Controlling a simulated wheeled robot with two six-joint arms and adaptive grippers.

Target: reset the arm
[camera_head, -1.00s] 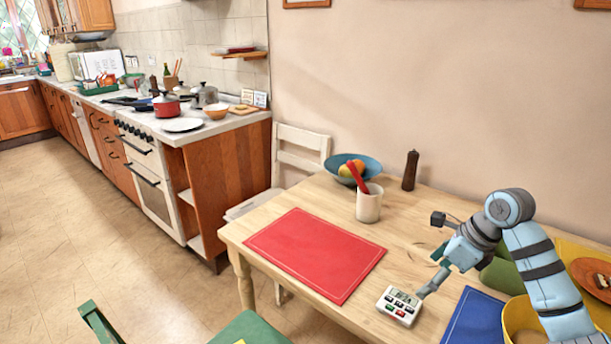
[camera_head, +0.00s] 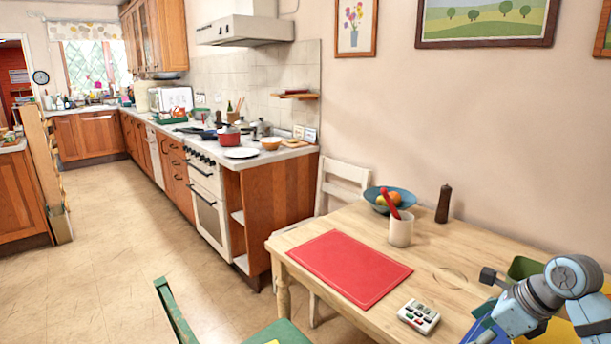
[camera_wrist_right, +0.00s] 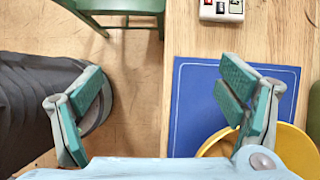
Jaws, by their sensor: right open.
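My right gripper (camera_wrist_right: 162,98) is open in the wrist view, with its teal finger pads wide apart and nothing between them. Its fingers are over the table edge, one above the floor side and one above the blue mat (camera_wrist_right: 193,110). In the head view, my right arm (camera_head: 545,295) reaches in at the bottom right, and its gripper is partly cut off by the lower edge. The white timer (camera_head: 419,316) lies on the table, left of the gripper and apart from it. The timer also shows at the top of the wrist view (camera_wrist_right: 221,10). My left gripper is not in view.
The wooden table (camera_head: 450,250) carries a red mat (camera_head: 349,268), a cream cup (camera_head: 400,231), a blue fruit bowl (camera_head: 376,196) and a dark mill (camera_head: 443,204). A yellow bowl (camera_wrist_right: 292,148) is near the right finger. A green chair (camera_wrist_right: 125,8) stands beside the table.

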